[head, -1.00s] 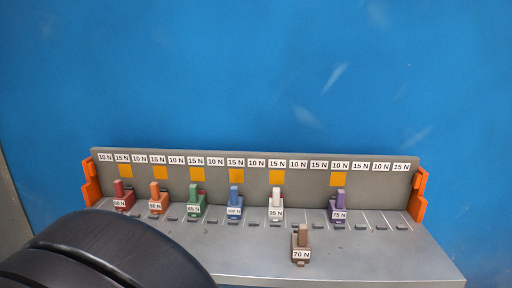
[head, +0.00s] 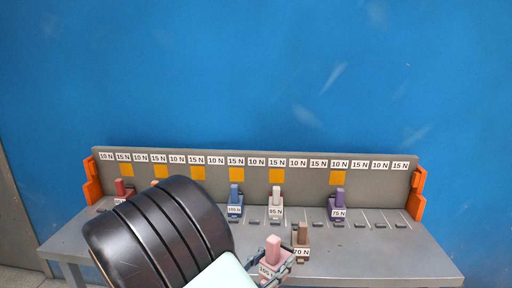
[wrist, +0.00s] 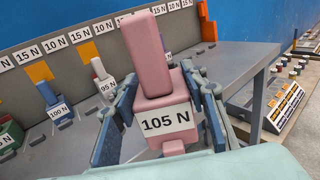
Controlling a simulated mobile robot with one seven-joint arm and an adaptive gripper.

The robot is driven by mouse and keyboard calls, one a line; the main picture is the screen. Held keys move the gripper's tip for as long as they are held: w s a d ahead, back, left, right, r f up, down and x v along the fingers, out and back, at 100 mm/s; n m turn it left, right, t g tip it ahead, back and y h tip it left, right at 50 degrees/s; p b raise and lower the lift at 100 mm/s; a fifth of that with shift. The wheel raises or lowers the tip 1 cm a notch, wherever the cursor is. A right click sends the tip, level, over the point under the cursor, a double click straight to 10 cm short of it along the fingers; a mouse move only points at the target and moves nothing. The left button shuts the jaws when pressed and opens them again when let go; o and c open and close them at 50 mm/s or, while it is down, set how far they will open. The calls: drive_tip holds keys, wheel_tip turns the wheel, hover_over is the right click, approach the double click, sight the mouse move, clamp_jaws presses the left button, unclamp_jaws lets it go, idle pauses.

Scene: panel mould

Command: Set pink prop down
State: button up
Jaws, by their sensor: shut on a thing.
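The pink prop (wrist: 166,105), labelled 105 N, is held between the two blue-grey fingers of my gripper (wrist: 160,112). In the head view the pink prop (head: 272,249) shows near the front of the grey table (head: 360,260), just left of the brown 70 N prop (head: 302,236). My gripper (head: 275,256) is shut on its body, and the upper pink block stands above the fingers. Whether its base touches the table cannot be told. The grey back panel (head: 365,183) carries 10 N and 15 N labels and orange squares.
Along the panel stand a red prop (head: 122,188), a blue prop (head: 235,205), a white 95 N prop (head: 276,203) and a purple 75 N prop (head: 338,205). My arm hides the props between red and blue. Slots right of purple are empty. Orange brackets (head: 418,192) close the ends.

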drive_tip(key=d+f+m+g+h, duration=0.2)
drive_tip(key=d+g+h, duration=0.1)
drive_tip(key=d, duration=0.6)
wheel_tip(320, 180, up, 12)
drive_tip(key=p, duration=1.7)
drive_tip(key=shift+w+a+f+t+y+p, duration=0.2)
drive_tip(key=shift+w+t+y+p, duration=0.1)
drive_tip(key=shift+p, duration=0.1)
